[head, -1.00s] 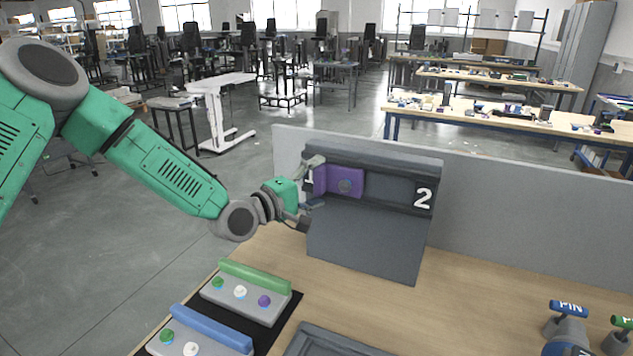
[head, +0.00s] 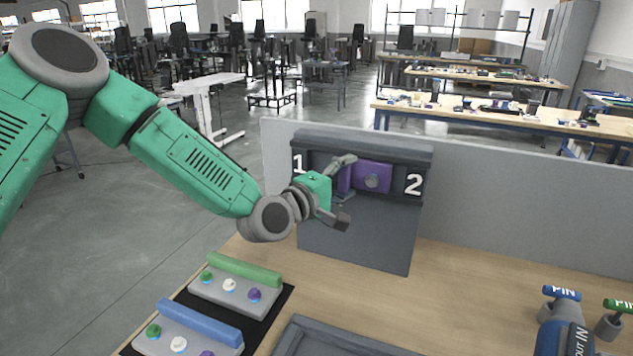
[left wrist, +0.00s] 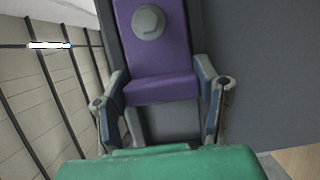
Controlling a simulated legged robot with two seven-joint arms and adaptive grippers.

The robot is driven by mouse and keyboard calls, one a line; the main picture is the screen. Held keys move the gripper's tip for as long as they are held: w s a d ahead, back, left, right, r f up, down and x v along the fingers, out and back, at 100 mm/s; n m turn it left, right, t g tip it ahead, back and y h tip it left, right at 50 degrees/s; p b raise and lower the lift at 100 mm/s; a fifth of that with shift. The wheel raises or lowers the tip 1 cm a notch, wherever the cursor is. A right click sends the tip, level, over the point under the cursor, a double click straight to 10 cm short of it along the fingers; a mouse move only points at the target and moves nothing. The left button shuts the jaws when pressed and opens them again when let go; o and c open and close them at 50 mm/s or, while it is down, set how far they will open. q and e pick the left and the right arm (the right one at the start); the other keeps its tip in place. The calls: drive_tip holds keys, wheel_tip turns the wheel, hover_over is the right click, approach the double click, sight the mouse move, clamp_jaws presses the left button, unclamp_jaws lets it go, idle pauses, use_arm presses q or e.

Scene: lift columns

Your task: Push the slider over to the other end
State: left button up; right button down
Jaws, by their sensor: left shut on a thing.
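The purple slider (head: 384,184) sits in the dark horizontal channel of the upright grey panel (head: 356,236). It has a grey round knob on its face and lies between the white 1 (head: 298,163) and the white 2 (head: 414,184), nearer the 2. My left gripper (head: 345,189) is shut on the slider's purple left-hand part. In the left wrist view the fingers (left wrist: 163,83) lie on both sides of the slider (left wrist: 157,62), with the knob beyond them. My right gripper is not in view.
A light grey partition (head: 520,200) stands behind the panel. Two button boxes with a green bar (head: 245,269) and a blue bar (head: 200,320) are at the lower left. A grey tray (head: 320,340) is at the front, and PIN pieces (head: 562,293) are at the right.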

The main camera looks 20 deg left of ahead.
use_arm(q)
drive_tip(key=d, duration=0.3)
drive_tip(key=shift+f, duration=0.2)
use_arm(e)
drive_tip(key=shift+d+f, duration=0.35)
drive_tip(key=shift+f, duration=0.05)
use_arm(q)
drive_tip(key=shift+a, duration=0.15)
drive_tip(key=o, duration=1.7)
drive_tip(key=shift+a, duration=0.15)
drive_tip(key=shift+w, duration=0.1)
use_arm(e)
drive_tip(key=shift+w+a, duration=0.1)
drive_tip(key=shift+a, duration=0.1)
use_arm(q)
drive_tip(key=shift+s+a, duration=0.15)
drive_tip(key=shift+s, duration=0.2)
drive_tip(key=v, duration=1.1)
drive_tip(key=shift+a, duration=0.15)
